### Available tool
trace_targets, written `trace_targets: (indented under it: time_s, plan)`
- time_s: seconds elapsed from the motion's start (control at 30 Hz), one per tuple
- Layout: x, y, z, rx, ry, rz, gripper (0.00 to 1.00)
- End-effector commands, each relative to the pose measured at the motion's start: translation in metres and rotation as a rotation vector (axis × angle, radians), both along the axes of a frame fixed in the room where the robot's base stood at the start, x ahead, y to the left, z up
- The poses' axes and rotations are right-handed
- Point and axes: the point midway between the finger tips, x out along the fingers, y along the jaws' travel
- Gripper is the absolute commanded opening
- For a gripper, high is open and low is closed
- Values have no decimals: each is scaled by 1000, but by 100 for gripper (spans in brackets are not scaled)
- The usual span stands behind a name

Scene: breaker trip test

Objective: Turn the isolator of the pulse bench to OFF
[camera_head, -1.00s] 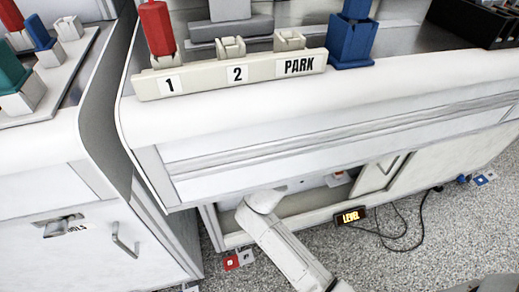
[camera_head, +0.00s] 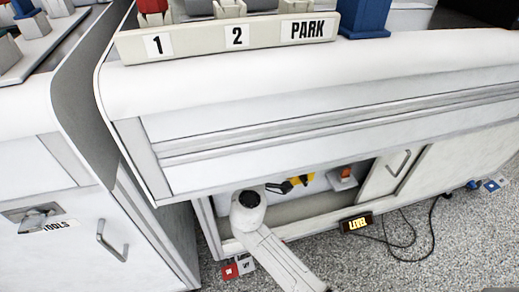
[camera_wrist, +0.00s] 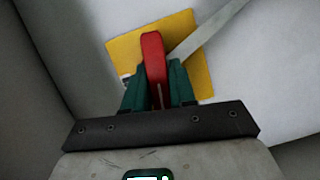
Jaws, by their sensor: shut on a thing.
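The isolator's red handle (camera_wrist: 152,48) stands in front of a yellow plate (camera_wrist: 192,38) in the wrist view. The green fingers of my gripper (camera_wrist: 157,82) are shut on the lower part of the handle, one on each side. In the head view, part of the yellow plate (camera_head: 303,179) shows inside the open bay under the bench (camera_head: 300,92). My dark gripper (camera_head: 277,187) reaches to it there. The red handle cannot be made out in the head view, and no ON or OFF marking is readable.
An orange-topped white block (camera_head: 344,174) stands in the bay, right of the plate. A lit LEVEL display (camera_head: 356,222) with cables sits at the lower edge. A TOOLS cabinet (camera_head: 85,240) is at left. The bench edge overhangs my arm.

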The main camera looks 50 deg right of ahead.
Motion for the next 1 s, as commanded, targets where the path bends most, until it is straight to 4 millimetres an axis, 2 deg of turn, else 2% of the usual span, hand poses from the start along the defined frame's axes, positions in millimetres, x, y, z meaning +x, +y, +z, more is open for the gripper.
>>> trace_targets:
  time_s: [0.4,0.93,0.97,1.0]
  plan:
    - [0,1,-4,-139,98,1,0]
    - [0,1,-3,-156,109,3,0]
    - [0,1,-3,-156,109,3,28]
    - [0,1,-3,-156,109,3,32]
